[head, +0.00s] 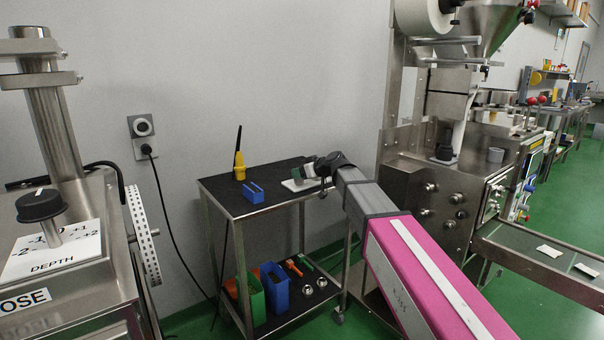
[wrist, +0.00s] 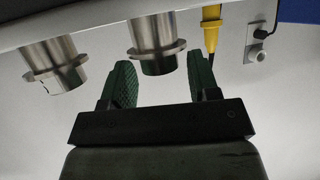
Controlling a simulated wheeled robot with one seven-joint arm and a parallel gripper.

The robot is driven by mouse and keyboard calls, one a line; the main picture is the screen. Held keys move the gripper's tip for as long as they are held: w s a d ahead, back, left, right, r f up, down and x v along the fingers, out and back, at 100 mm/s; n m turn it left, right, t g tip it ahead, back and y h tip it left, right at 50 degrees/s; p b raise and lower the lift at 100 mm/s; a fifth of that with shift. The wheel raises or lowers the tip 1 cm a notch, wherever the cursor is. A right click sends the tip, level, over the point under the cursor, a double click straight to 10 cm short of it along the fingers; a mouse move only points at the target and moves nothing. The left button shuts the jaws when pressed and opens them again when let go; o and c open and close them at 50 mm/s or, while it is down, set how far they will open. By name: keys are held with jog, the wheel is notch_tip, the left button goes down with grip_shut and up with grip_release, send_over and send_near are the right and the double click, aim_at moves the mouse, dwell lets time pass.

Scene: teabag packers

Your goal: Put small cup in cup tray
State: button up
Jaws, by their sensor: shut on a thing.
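My gripper (wrist: 160,82) has two green-padded fingers, one on each side of a small metal cup (wrist: 156,45) with a flared rim, and is shut on it. The wrist view looks upside down, with the pale surface at its top. A second similar metal cup (wrist: 52,62) stands apart, left of the fingers in that view.
The small table (head: 230,203) also holds a blue block-like holder (head: 254,193) and a yellow tool (head: 239,167), also in the wrist view (wrist: 211,22). Its lower shelf has green and blue bins and shiny round parts (head: 308,290). A steel machine (head: 420,180) stands close right.

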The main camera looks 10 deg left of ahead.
jog(key=shift+f, duration=0.2)
jog(key=o, duration=1)
jog(key=shift+c, duration=0.2)
jog(key=v, duration=1.2)
jog(key=s+d+f+m+g+h, duration=0.1)
jog(key=d+f+m+h, duration=0.1)
jog(key=d+f, duration=0.45)
jog(key=s+d+f+m+h, duration=0.2)
jog(key=d+f, duration=0.2)
jog(key=f, duration=0.5)
jog(key=s+d+f+m+g+h, duration=0.2)
jog(key=s+d+f+m+h, duration=0.2)
jog(key=s+d+f, duration=0.4)
jog(key=s+d+f+m+g+h, duration=0.3)
jog(key=s+d+f, duration=0.5)
jog(key=d+f, duration=0.7)
jog(key=shift+s+d+m+h, duration=0.3)
jog(key=shift+d+m+h, duration=0.1)
jog(key=shift+d+m, duration=0.25)
jog(key=shift+a, duration=0.15)
